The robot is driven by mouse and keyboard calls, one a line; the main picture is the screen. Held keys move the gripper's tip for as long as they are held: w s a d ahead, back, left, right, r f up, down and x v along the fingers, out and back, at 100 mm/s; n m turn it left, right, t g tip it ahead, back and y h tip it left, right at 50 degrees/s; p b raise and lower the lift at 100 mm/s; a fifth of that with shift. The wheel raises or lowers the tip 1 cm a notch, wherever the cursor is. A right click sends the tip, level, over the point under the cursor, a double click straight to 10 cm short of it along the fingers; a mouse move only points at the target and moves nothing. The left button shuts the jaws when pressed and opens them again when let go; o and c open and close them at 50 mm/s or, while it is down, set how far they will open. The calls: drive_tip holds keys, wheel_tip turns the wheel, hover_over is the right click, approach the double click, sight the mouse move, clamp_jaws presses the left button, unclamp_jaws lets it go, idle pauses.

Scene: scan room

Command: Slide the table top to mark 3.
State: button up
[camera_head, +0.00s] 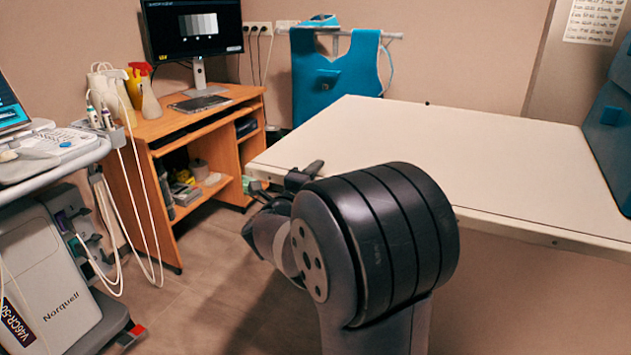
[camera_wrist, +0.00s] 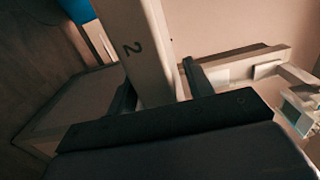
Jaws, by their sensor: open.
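The table top (camera_head: 470,150) is a wide, flat, cream slab with a pale front edge in the head view. My gripper (camera_head: 285,182) is at its near left corner, partly hidden behind my arm. I cannot tell how this bar joins the table top. No mark 3 is visible.
A wooden desk (camera_head: 180,125) with a monitor (camera_head: 195,30) stands at the back left. An ultrasound-like cart (camera_head: 50,250) is at the far left. A blue apron (camera_head: 335,75) hangs behind the table. A blue block (camera_head: 610,130) is at the right edge. Floor (camera_head: 205,285) is clear between cart and arm.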

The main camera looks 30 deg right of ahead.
drive_tip(key=shift+c, duration=0.6)
clamp_jaws()
drive_tip(key=s+d+b, duration=0.1)
drive_tip(key=s+d, duration=0.2)
drive_tip(key=s, duration=0.1)
drive_tip(key=s+d+b, duration=0.2)
drive_tip(key=s+d, duration=0.2)
drive_tip(key=s, duration=0.1)
drive_tip(key=s+d+b, duration=0.2)
drive_tip(key=s+d, duration=0.2)
drive_tip(key=s, duration=0.1)
drive_tip(key=shift+s, duration=0.15)
drive_tip(key=shift+o, duration=0.6)
unclamp_jaws()
